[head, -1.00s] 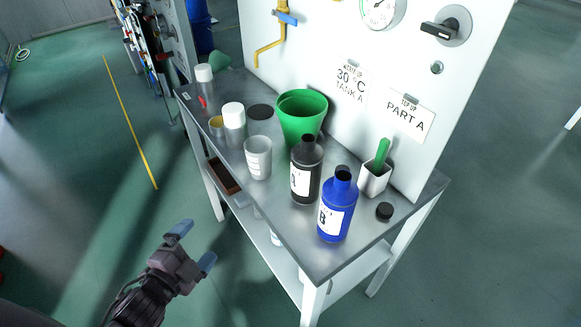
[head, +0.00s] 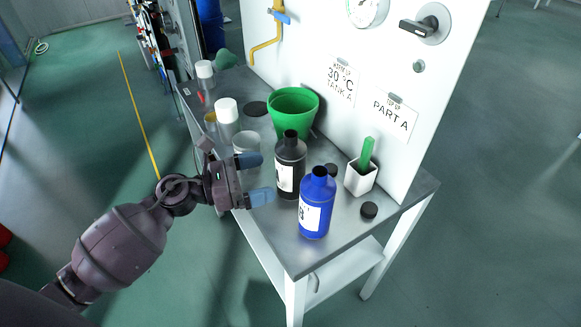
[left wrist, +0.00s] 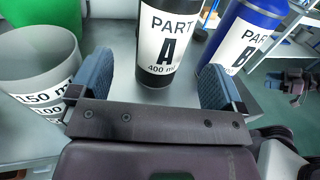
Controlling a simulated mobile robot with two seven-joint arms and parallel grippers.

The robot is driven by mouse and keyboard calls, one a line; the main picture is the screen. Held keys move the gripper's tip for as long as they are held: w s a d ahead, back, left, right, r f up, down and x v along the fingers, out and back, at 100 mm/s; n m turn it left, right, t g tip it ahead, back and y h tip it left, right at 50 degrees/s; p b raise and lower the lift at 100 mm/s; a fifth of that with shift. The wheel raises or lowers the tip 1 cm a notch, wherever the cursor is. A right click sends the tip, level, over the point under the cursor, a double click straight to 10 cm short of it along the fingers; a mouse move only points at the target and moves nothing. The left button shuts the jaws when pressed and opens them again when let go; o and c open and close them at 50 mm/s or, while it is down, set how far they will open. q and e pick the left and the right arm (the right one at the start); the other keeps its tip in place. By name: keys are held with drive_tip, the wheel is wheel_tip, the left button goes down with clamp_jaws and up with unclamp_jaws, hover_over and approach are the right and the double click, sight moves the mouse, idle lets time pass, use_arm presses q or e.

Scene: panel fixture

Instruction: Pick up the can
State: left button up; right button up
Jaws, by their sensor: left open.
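A black bottle (head: 290,168) labelled PART A stands upright on the bench, and a blue bottle (head: 316,205) labelled PART B stands in front of it to the right. A small can (head: 211,119) with a yellowish inside is partly hidden behind a white-capped container (head: 227,118). My left gripper (head: 259,178) is open and empty, just left of the black bottle, fingers pointing at it. In the left wrist view the black bottle (left wrist: 165,45) shows between and beyond the fingertips (left wrist: 156,84), apart from them. What looks like my right gripper (left wrist: 294,82) is small at the right there.
A clear measuring cup (head: 247,143) stands close behind my left gripper. A green bucket (head: 294,112) is behind the black bottle. A white holder (head: 360,180) with a green handle and a black cap (head: 369,210) are at the right. A white panel (head: 370,70) rises along the back.

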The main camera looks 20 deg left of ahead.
sight(290, 168)
use_arm(q)
drive_tip(key=shift+w+d, duration=0.45)
drive_tip(key=shift+d, duration=0.15)
drive_tip(key=x, duration=0.4)
drive_tip(key=shift+d+r, duration=0.25)
drive_tip(key=shift+r, duration=0.15)
drive_tip(key=shift+w+d+f, duration=0.1)
drive_tip(key=shift+w+d, duration=0.25)
drive_tip(key=c, duration=1.3)
